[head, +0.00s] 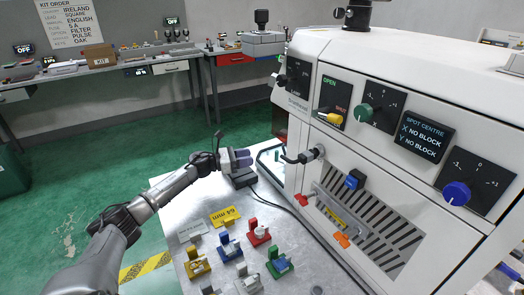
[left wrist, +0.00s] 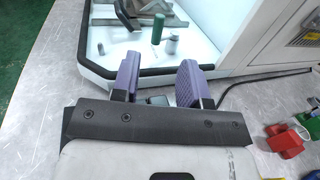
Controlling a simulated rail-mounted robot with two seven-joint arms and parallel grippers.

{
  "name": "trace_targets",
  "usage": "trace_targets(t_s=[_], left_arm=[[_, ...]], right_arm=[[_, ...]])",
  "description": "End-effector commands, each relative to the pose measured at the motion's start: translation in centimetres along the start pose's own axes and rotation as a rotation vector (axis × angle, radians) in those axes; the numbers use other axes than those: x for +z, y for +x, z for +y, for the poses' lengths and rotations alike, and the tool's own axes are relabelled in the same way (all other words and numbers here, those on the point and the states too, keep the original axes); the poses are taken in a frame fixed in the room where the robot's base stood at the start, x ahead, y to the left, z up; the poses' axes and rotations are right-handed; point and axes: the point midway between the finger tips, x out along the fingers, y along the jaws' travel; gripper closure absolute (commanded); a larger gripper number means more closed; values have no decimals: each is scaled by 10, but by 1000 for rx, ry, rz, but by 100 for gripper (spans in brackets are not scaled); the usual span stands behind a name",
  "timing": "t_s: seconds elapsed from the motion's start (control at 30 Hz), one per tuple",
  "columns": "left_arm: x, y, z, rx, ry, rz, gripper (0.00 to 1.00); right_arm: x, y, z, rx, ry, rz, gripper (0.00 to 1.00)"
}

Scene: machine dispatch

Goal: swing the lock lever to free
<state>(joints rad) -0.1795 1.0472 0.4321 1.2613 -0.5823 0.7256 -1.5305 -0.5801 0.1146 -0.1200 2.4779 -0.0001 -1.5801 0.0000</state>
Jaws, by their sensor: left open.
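My left gripper (head: 242,159) is open and empty, with purple finger pads, above the back of the metal bench beside the machine. In the left wrist view its fingers (left wrist: 160,82) stand apart, facing a lit white recess with a black rim. A lever with a black grip and silver hub (head: 311,154) sticks out of the machine's front, right of the gripper and apart from it; I cannot tell for sure that it is the lock lever. A green upright handle (left wrist: 158,28) stands inside the lit recess. My right gripper is not in view.
The white machine (head: 380,60) fills the right, with a yellow lever (head: 330,118), a green knob (head: 364,112) and a blue knob (head: 457,193). Several coloured clamp-like parts, including a red one (head: 258,233), stand on the bench front. A black cable lies on the bench.

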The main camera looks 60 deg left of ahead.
Motion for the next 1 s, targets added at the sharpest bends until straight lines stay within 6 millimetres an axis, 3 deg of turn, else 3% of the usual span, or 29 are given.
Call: trace_targets(t_s=[0.03, 0.13, 0.4, 1.0], left_arm=[[5, -2, -8, 34, -4, 2, 59], [2, -7, -17, 109, -4, 3, 59], [-4, -12, -26, 214, -5, 8, 59], [-4, 65, -9, 216, -2, 7, 59]], right_arm=[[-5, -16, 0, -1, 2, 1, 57], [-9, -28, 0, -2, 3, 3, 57], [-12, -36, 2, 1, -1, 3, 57], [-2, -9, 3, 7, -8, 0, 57]])
